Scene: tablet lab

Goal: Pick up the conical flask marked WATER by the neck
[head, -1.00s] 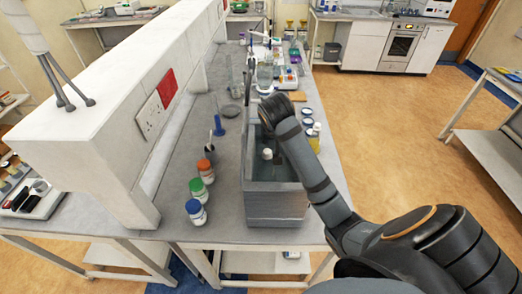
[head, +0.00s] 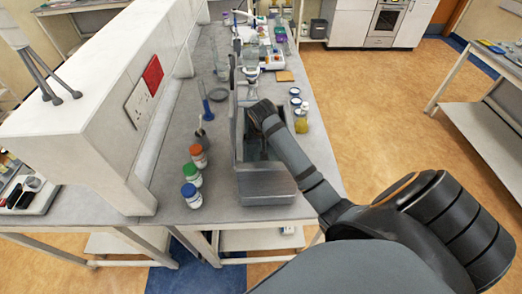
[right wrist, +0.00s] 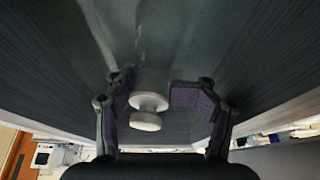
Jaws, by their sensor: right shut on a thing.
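My right arm reaches into a grey open-topped basin (head: 270,186) on the bench in the head view, and the arm covers most of what is inside. In the right wrist view, my right gripper (right wrist: 150,98) has its purple-lined fingers closed on either side of a clear glass vessel with a white stopper (right wrist: 146,121), which appears to be the conical flask. The stopper stands between the fingers, and faint clear glass shows beyond it. No WATER marking is readable. My left gripper is in neither view.
Bottles with orange (head: 198,156), green (head: 192,175) and blue (head: 191,195) caps stand left of the basin. Small jars (head: 300,122) stand to the right. A white partition (head: 95,105) borders the bench at left.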

